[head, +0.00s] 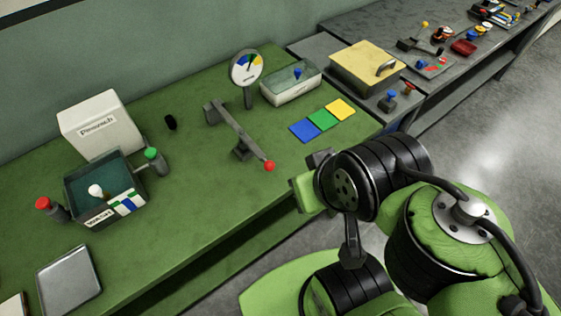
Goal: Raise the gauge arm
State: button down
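The gauge arm (240,133) is a grey bar on a small stand on the green bench. It slopes down toward the front right, from a grey block at its far end to a red knob (269,166) at its near end. A round gauge (246,67) with a coloured dial stands on a post behind it. The end of my arm, with my gripper (308,178), is at the bench's front edge, right of the red knob and apart from it. Its fingers cannot be made out, and I see nothing held.
Left on the green bench (200,205) are a dark open bin (75,190), a white box (100,125) and a grey tray (69,279). Blue, green and yellow tiles (322,119) and a clear-lidded box (291,84) lie right of the gauge arm. A yellow-lidded box (367,66) stands beyond.

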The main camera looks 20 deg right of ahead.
aim_at(269, 166)
jog(key=k+u, duration=0.1)
jog(key=u, duration=0.3)
jog(key=k+j+u, duration=0.1)
jog(key=u, duration=0.25)
jog(key=k+j+u, duration=0.1)
jog(key=u, duration=0.3)
jog(key=j+u, duration=0.15)
jog(key=u, duration=0.2)
jog(key=k, duration=0.05)
